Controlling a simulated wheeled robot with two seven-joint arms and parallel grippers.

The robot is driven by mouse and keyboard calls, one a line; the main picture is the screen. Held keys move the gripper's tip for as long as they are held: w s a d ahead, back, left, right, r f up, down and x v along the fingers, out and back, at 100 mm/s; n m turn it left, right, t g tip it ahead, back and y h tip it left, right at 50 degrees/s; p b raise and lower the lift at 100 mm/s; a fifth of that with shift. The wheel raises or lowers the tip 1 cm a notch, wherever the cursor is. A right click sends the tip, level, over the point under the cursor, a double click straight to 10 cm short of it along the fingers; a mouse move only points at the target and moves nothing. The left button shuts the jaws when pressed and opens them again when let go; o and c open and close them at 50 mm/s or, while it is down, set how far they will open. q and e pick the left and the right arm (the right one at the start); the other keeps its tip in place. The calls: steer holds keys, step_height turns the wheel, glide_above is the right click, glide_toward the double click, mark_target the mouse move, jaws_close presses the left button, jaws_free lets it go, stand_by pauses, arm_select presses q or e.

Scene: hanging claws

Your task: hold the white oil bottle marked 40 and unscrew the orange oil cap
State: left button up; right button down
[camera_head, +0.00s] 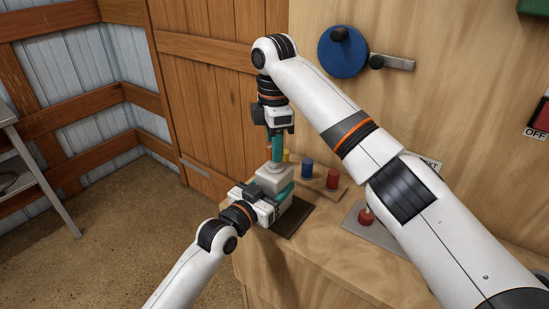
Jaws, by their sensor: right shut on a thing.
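The white oil bottle (274,181) stands upright at the left end of the wooden worktop, partly hidden by my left gripper. Dark marking low on its front is too small to read. My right gripper (276,158) points straight down, with its teal fingers shut at the top of the bottle. The orange cap does not show; the fingers hide the place at the bottle's neck. My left gripper (281,194) reaches in from the lower left against the bottle's body, a teal finger along its right side. Whether its jaws are closed on the bottle is unclear.
A dark mat (293,222) lies at the bottle's base. A blue knob (307,168) and a red knob (332,179) stand behind it to the right. A blue wheel (342,52) is on the back panel.

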steer(key=shift+r, duration=0.1)
steer(key=shift+r, duration=2.9)
arm_select(q)
steer(key=o, duration=1.8)
steer(key=shift+c, duration=0.2)
steer(key=v, duration=1.2)
steer(key=shift+f, duration=0.15)
